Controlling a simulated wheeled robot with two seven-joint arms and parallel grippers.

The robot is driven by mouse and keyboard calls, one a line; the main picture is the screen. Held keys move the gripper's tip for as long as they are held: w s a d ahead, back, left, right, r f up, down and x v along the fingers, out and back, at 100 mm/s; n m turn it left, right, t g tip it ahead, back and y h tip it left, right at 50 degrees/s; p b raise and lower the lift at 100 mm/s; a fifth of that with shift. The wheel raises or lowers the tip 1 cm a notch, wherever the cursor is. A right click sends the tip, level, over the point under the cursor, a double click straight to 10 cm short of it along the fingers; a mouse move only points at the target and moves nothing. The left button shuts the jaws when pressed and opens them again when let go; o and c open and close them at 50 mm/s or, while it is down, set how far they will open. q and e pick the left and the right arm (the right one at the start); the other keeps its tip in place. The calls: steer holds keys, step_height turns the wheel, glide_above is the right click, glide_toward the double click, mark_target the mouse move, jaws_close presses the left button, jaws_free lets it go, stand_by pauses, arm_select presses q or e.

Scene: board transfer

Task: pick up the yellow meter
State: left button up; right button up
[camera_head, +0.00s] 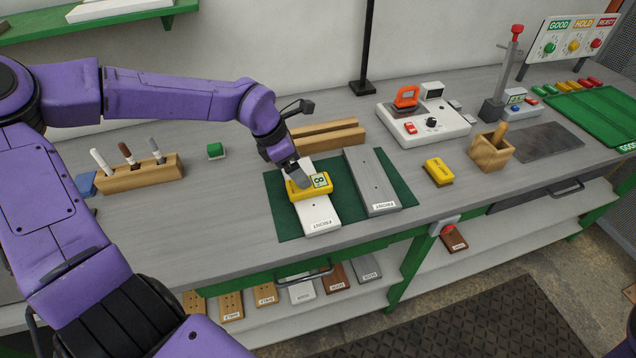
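The yellow meter (322,188) with a small greenish display lies across a white board labelled FRONT (320,218), on a dark green mat (287,226). My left gripper (300,180) points down at the meter, its fingertips at or just above the left part of it. The fingers overlap the meter in the picture, and I cannot tell whether they are closed on it. My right gripper is out of view.
A grey board (370,178) lies on the mat to the right. A second yellow block (438,172) sits right of the mat. Wooden bars (326,135) lie behind the mat, a white device (425,124) stands back right, and a wooden pen holder (140,177) stands left.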

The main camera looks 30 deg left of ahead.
arm_select(q)
steer(key=shift+s+d+f+p, duration=0.1)
steer(key=shift+s+p, duration=0.1)
steer(key=shift+s, duration=0.4)
steer(key=shift+s+d+f+p, duration=0.1)
steer(key=shift+s+p, duration=0.1)
steer(key=shift+s, duration=0.35)
steer(key=shift+w+d+f+p, duration=0.15)
steer(key=shift+f+p, duration=0.2)
steer(key=shift+f, duration=0.25)
steer(key=w+f, duration=0.3)
steer(key=f, duration=0.1)
steer(key=shift+w+d, duration=0.4)
steer(key=shift+s+r, duration=0.2)
steer(key=shift+s, duration=0.25)
steer(key=shift+s+r, duration=0.15)
steer(key=shift+s, duration=0.15)
steer(key=c, duration=1)
steer(key=shift+w, duration=0.15)
steer(key=c, duration=0.4)
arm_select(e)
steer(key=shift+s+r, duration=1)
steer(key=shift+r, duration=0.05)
